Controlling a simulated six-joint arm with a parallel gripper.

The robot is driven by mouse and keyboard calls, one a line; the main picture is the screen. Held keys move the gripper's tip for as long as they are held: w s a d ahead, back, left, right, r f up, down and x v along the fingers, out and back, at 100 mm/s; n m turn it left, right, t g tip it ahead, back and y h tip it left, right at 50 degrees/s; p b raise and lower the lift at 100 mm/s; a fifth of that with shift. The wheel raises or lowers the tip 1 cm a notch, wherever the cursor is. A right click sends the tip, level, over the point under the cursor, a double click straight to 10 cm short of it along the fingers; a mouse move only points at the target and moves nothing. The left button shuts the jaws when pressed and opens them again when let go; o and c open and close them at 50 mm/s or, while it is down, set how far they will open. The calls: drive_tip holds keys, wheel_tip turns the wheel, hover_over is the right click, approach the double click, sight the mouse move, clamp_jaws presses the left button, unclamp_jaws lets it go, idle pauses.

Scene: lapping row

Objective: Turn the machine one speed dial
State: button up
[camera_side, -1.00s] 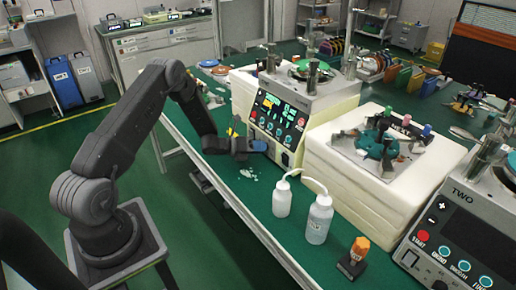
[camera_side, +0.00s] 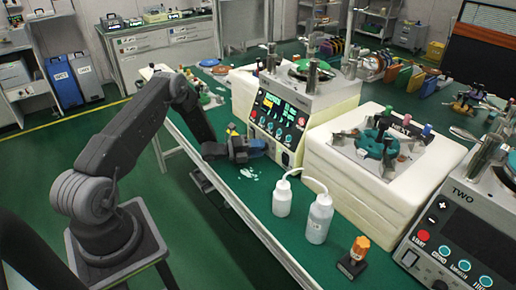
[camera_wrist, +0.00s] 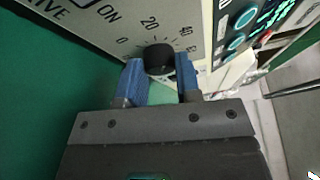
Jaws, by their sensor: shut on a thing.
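The speed dial (camera_wrist: 160,58) is a small black knob on a light grey panel face in the wrist view, with printed marks 0, 20 and 40 around it. My gripper (camera_wrist: 161,70) has its two blue fingers on either side of the knob and is shut on it. In the side view my gripper (camera_side: 258,148) is at the lower front of machine one (camera_side: 277,119), which has a dark panel with red and teal buttons. The dial is hidden there behind the gripper. The knob's pointer cannot be made out clearly.
Two white bottles (camera_side: 282,197) (camera_side: 318,219) stand on the green bench right of my gripper. An orange-topped item (camera_side: 359,250) is near the bench's front edge. A cream block (camera_side: 350,188) separates machine one from machine two (camera_side: 465,232).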

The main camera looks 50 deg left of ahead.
drive_tip(key=shift+n, duration=0.5)
drive_tip(key=o, duration=0.9)
drive_tip(key=v, duration=1.4)
drive_tip(key=shift+w+f, duration=0.1)
drive_tip(key=shift+f, duration=0.2)
